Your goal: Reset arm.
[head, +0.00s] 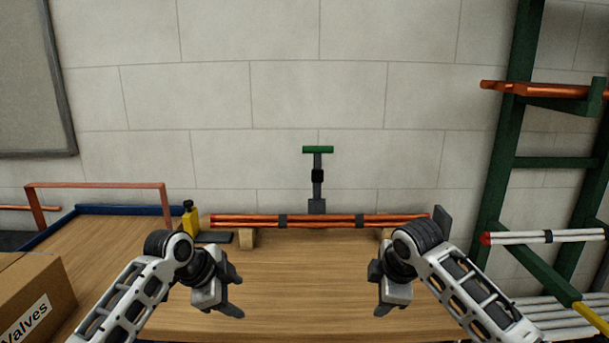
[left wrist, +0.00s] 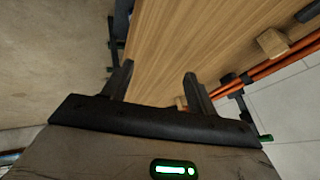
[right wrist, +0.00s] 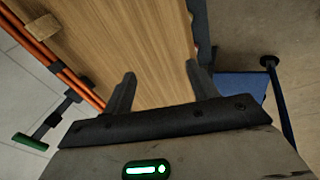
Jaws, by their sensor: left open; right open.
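My left gripper (head: 236,291) is open and empty above the left part of the wooden bench. In the left wrist view its two fingers (left wrist: 158,82) stand wide apart with nothing between them. My right gripper (head: 377,290) is open and empty above the right part of the bench. In the right wrist view its fingers (right wrist: 160,88) are also apart with nothing between them. Both arms are bent inward, the grippers facing each other with a clear gap between.
Copper pipes (head: 320,220) bound with dark bands lie on wooden blocks along the back of the bench (head: 305,285). A green T-handled tool (head: 318,150) stands behind them. A yellow bottle (head: 190,220) and a cardboard box (head: 35,295) are left; a green rack (head: 505,150) is right.

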